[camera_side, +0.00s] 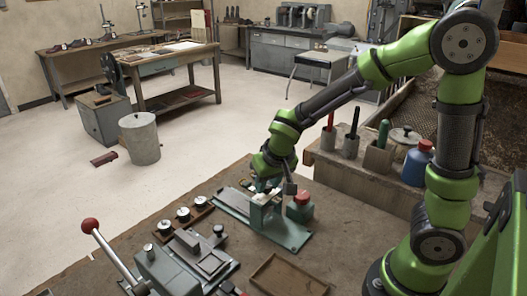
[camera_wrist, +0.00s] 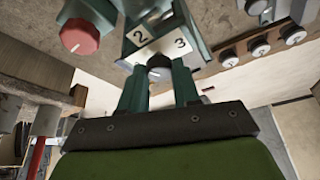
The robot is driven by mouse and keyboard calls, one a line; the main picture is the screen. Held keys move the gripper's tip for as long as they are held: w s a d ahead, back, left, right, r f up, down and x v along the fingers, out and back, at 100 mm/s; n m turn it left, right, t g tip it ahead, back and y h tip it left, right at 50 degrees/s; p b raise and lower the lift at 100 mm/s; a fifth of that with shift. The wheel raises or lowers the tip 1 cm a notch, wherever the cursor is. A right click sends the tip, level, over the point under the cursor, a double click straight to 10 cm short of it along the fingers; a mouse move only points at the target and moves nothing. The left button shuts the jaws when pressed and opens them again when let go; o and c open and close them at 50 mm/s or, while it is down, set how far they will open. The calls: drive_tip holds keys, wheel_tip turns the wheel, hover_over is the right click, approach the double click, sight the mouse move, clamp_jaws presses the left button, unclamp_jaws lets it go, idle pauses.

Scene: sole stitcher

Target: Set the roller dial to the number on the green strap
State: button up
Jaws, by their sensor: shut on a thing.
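In the wrist view a pale plate (camera_wrist: 165,38) with the numbers 2 and 3 faces me on the green machine. A dark round knob (camera_wrist: 160,63), which looks like the roller dial, sits at the plate's lower edge. My gripper (camera_wrist: 160,72) is shut on this knob, with one finger on each side. The fingers partly hide it, and its pointer setting cannot be read. In the side view the machine (camera_side: 285,233) stands on the bench with my gripper (camera_side: 268,187) at its top. I cannot make out a green strap with a number in either view.
Several round dials (camera_side: 183,214) sit in a wooden rack to the left. A red-knobbed lever (camera_side: 90,225) and an empty tray (camera_side: 288,275) are nearer.

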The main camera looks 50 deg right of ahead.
drive_tip(key=m+h, duration=0.1)
drive_tip(key=m, duration=0.1)
drive_tip(key=m+g, duration=0.1)
drive_tip(key=m, duration=0.2)
drive_tip(key=shift+w+a+m+h, duration=0.1)
drive_tip(key=shift+a+m+h, duration=0.1)
drive_tip(key=shift+m+h, duration=0.15)
drive_tip(key=m+g+h, duration=0.1)
drive_tip(key=m+g, duration=0.1)
drive_tip(key=m, duration=0.3)
drive_tip(key=shift+w, duration=0.1)
drive_tip(key=m+g, duration=0.2)
drive_tip(key=m, duration=0.4)
drive_tip(key=shift+w, duration=0.15)
drive_tip(key=m+g, duration=0.1)
drive_tip(key=m, duration=0.1)
drive_tip(key=m+g+y, duration=0.1)
drive_tip(key=m, duration=0.2)
drive_tip(key=shift+w, duration=0.15)
drive_tip(key=shift+m+y, duration=0.25)
drive_tip(key=shift+m, duration=0.1)
drive_tip(key=o, duration=1)
drive_tip(key=shift+o, duration=0.2)
drive_tip(key=v, duration=1.6)
drive_tip(key=shift+w+a+r, duration=0.15)
drive_tip(key=shift+w+r, duration=0.15)
drive_tip(key=shift+w, duration=0.1)
